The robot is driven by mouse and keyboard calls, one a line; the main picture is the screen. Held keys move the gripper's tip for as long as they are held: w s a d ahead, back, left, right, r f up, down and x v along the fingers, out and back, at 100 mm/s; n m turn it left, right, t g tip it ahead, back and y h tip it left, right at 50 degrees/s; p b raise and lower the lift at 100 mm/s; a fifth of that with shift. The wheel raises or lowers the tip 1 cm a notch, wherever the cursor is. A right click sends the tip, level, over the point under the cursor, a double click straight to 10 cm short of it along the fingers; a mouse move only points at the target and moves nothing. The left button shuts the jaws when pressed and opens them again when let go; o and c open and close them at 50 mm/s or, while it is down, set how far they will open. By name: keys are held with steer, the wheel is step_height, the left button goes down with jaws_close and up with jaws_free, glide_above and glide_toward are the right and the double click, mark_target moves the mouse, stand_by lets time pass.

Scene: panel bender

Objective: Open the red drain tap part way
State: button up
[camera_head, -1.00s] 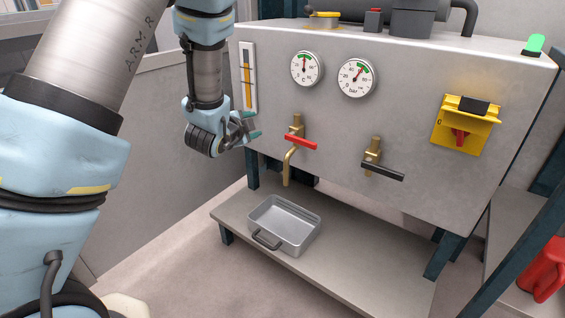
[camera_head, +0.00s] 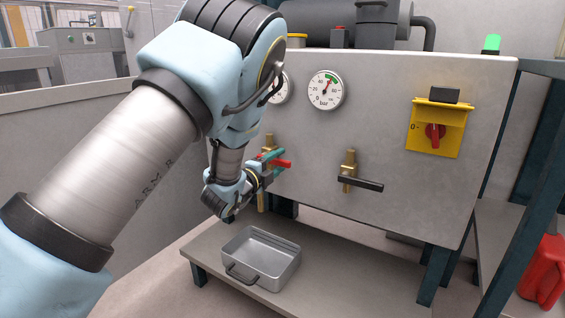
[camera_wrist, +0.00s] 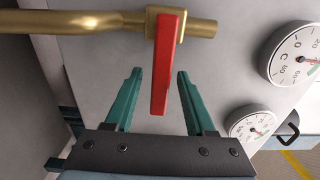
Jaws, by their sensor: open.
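The red drain tap lever (camera_wrist: 167,65) sits on a brass tap body (camera_wrist: 187,24) in the wrist view, with a brass spout running off to the left. My gripper (camera_wrist: 157,75) is open, with one teal finger on each side of the lever's free end. I see a gap between the lever and each finger. In the head view my gripper (camera_head: 270,164) is at the tap, and the red lever (camera_head: 284,163) shows partly past the fingers. The tap's brass body is mostly hidden by my gripper there; its spout (camera_head: 262,200) hangs below.
A second tap with a black lever (camera_head: 360,184) is to the right. A grey metal pan (camera_head: 262,235) stands on the lower shelf (camera_head: 330,295). A gauge (camera_head: 326,90) and a yellow switch plate with a red knob (camera_head: 434,135) are on the panel. A red can (camera_head: 543,270) stands far right.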

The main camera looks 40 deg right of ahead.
steer(key=shift+x, duration=1.55)
jaws_close()
